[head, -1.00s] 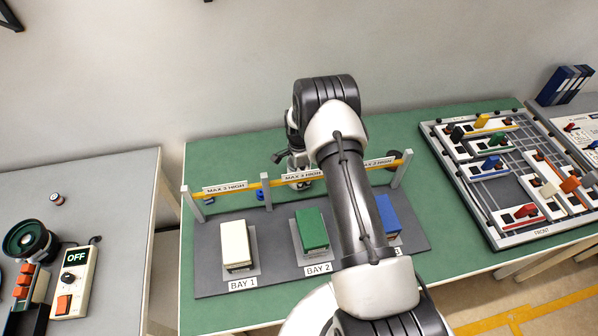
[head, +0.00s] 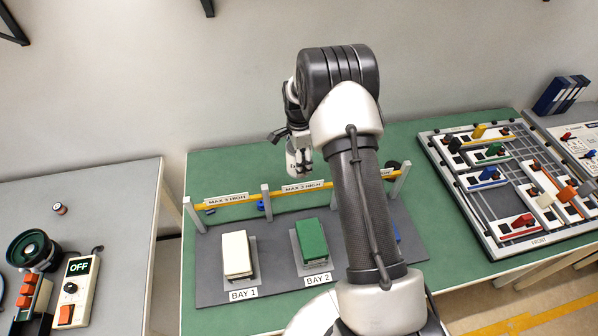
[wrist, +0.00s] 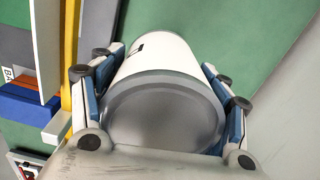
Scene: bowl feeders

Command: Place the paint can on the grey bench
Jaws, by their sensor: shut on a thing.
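A white paint can with a grey end (wrist: 165,105) sits between the two fingers of my gripper (wrist: 165,100) in the wrist view. The fingers press on it from both sides. In the head view my gripper (head: 300,160) hangs above the green table, behind the yellow rail; the can is hard to make out there. A grey bench (head: 105,200) stands at the left, apart from the green table. Its back and middle are largely bare.
The bench holds a small spool (head: 60,209), a round black bowl feeder (head: 33,250) and a control box reading OFF (head: 76,290). The yellow rail (head: 240,199) stands on posts behind labelled bays. A board with coloured blocks (head: 510,235) lies at the right.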

